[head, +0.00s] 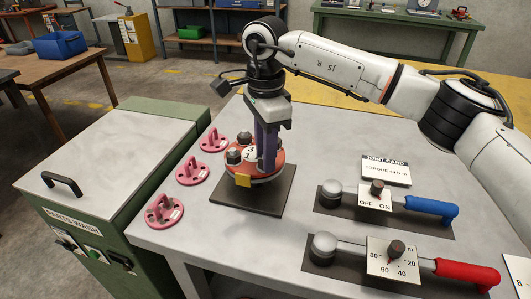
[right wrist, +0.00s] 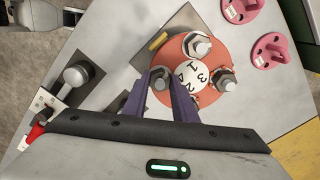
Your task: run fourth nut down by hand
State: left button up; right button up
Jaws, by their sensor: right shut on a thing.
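The red flanged spool (head: 271,178) sits on a dark square plate (head: 262,200) on the grey bench. Its top carries dark-tipped studs with grey nuts and a white disc (right wrist: 200,75) marked with numbers. In the right wrist view one nut (right wrist: 198,47) is at the top of the flange and another (right wrist: 222,80) at its right. My right gripper (head: 265,165) points straight down over the flange. In the right wrist view its purple fingers close around a nut (right wrist: 160,77) at the flange's left side. The fingers hide part of the flange. My left gripper is out of view.
Several pink handled discs (head: 191,170) stand left of the spool. A blue-handled wrench (head: 431,206) and a red-handled wrench (head: 468,273) lie on holders to the right, below the joint card (head: 386,170). A green parts-wash cabinet (head: 120,170) stands left of the bench.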

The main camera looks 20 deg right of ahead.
jog(key=m, duration=0.7)
jog(key=shift+r, duration=0.1)
dwell(0.5)
jog(key=o, duration=1)
jog(key=shift+o, duration=0.2)
notch_tip(320, 180, up, 10)
jog(key=shift+r+b, duration=0.15)
jog(key=shift+b, duration=0.25)
